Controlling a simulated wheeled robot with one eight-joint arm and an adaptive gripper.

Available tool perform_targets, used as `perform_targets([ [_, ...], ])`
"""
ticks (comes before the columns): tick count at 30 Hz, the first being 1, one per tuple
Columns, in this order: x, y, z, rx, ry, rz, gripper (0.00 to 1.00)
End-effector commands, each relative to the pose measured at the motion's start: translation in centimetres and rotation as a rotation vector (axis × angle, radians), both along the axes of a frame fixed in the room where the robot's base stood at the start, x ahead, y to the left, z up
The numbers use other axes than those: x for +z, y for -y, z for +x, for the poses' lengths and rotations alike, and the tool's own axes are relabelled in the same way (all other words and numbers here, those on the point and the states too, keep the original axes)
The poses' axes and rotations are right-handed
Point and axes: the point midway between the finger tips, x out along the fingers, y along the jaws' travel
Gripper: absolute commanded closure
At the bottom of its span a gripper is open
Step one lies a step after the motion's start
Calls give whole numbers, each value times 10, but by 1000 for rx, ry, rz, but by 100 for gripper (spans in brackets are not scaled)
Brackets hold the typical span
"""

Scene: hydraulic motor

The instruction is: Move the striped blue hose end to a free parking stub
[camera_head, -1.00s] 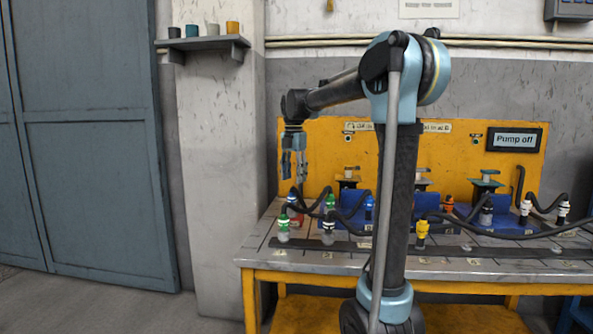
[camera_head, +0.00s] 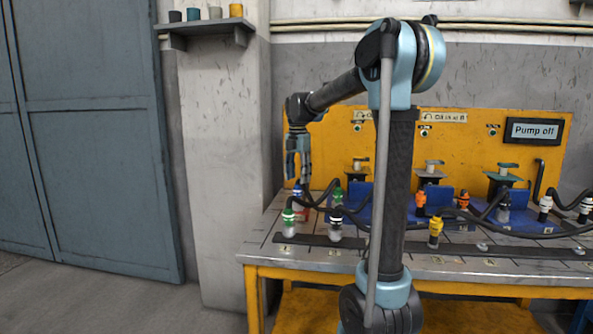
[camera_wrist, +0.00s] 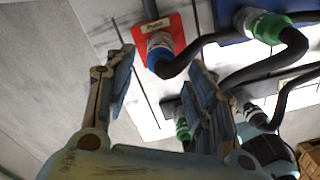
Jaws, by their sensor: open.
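The striped blue hose end (camera_head: 298,190), blue with a pale band, stands on a red plate at the bench's left end, just below my gripper (camera_head: 298,178). In the wrist view, the blue hose end (camera_wrist: 160,47) shows just past the gap between the fingertips of my gripper (camera_wrist: 160,65), with a black hose leading off right. My gripper is open and empty; I cannot tell whether a finger touches the hose. A small, pale, apparently bare stub (camera_head: 483,247) shows on the dark front strip, right of my arm. My arm hides the bench's middle.
Green-banded hose ends (camera_head: 289,216) (camera_head: 338,196) and a white-banded black one (camera_head: 336,216) stand close by. A yellow one (camera_head: 435,232) is right of my arm. Black hoses loop between them. Behind stands a yellow panel with a "Pump off" display (camera_head: 534,131).

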Motion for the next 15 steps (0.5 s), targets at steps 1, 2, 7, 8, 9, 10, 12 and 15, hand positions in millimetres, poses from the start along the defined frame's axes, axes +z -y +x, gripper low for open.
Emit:
perform_targets([
  [1, -5, 1, 0, -1, 0, 0, 50],
  [2, -8, 1, 0, -1, 0, 0, 50],
  [7, -23, 1, 0, -1, 0, 0, 50],
  [8, -26, 1, 0, -1, 0, 0, 50],
  [9, -29, 1, 0, -1, 0, 0, 50],
  [10, -31, 1, 0, -1, 0, 0, 50],
  [12, -35, 1, 0, -1, 0, 0, 50],
  [15, -38, 1, 0, -1, 0, 0, 50],
])
